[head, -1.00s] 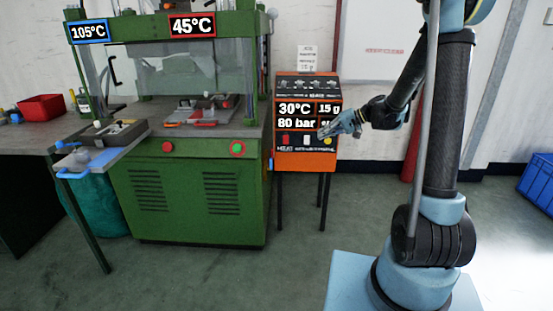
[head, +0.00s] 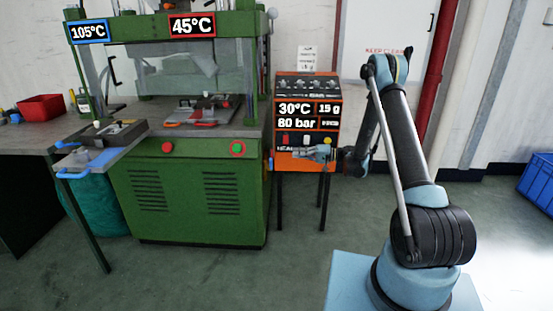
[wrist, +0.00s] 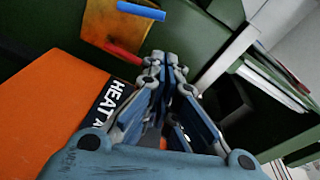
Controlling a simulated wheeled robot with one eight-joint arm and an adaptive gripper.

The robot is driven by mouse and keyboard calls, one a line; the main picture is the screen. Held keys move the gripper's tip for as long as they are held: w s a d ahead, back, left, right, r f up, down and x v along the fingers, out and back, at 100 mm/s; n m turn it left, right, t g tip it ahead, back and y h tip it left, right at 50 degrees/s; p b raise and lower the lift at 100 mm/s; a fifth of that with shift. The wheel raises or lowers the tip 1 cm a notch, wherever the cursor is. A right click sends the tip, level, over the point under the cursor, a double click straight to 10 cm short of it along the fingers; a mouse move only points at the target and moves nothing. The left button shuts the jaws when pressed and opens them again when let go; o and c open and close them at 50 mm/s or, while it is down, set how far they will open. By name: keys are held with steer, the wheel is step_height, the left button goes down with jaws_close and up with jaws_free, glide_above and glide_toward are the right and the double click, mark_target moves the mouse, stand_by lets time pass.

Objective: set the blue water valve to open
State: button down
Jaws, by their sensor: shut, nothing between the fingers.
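The blue water valve shows in the wrist view as a blue bar handle (wrist: 141,10) on a yellow-orange plate at the top. In the head view, a small blue piece at the orange cabinet's left edge (head: 271,163) appears to be the same handle. My gripper (head: 308,153) is in front of the cabinet's lower front, right of that handle. In the wrist view my gripper (wrist: 166,62) is shut and empty, its tips below and apart from the blue handle. Whether the valve is open or closed I cannot tell.
A red handle (wrist: 122,50) sits on the same plate, close to my fingertips. The orange control cabinet (head: 308,165) stands on thin legs right of the green press (head: 190,205). The floor between cabinet and my base is clear.

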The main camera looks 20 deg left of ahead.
steer(key=s+a+f, duration=0.1)
steer(key=a+f, duration=0.1)
steer(key=a, duration=0.9)
steer(key=shift+s+f+y, duration=0.15)
steer(key=shift+f+y, duration=0.15)
steer(key=shift+s+a+n, duration=0.1)
steer(key=shift+s+n, duration=0.1)
steer(key=shift+n, duration=0.1)
